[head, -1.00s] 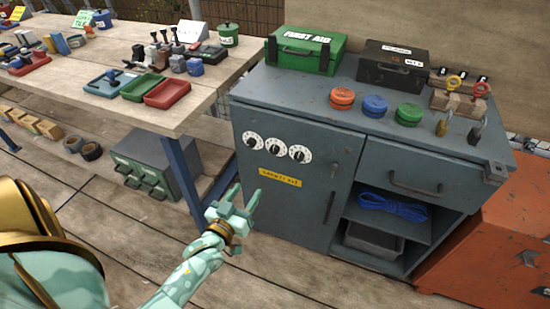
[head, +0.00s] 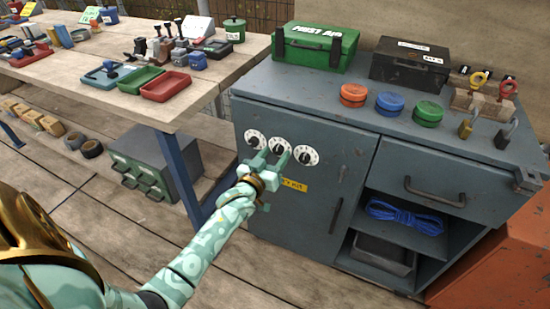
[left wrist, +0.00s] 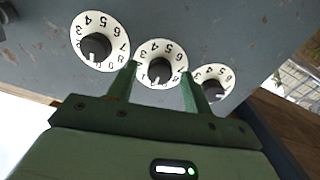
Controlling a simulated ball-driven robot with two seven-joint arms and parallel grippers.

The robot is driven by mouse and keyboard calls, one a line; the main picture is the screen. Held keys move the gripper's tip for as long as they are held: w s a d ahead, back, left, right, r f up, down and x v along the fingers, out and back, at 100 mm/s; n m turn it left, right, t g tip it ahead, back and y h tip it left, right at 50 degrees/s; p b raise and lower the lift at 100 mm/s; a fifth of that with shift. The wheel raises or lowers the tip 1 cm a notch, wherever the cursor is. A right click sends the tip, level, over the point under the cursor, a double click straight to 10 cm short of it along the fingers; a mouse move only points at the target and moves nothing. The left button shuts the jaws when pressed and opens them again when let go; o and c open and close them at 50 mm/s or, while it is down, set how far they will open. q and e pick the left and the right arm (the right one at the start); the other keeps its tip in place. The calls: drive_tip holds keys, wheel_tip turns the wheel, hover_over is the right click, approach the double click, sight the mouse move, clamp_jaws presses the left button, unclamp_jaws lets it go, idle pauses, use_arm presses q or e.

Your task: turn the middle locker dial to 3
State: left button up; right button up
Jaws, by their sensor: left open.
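Three white numbered dials with black knobs sit on the grey locker door: the left dial (head: 254,138), the middle dial (head: 281,144) and the right dial (head: 306,154). My left gripper (head: 272,157) is open in front of the middle dial. In the left wrist view the middle dial (left wrist: 160,52) shows between the two green fingers, which point at its knob (left wrist: 160,70); I cannot tell whether they touch it. Numbers 3 to 6 show on its upper rim there. A white mark is at the knob's lower edge; the number it points to is unclear. My right gripper is out of view.
A yellow label (head: 294,184) is below the dials, partly hidden by my gripper. The door handle (head: 336,215) is to the right. A workbench (head: 200,110) with trays stands at the left. The cabinet top holds a first aid box (head: 320,50) and coloured discs.

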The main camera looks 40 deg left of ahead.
use_arm(q)
drive_tip(key=c, duration=1)
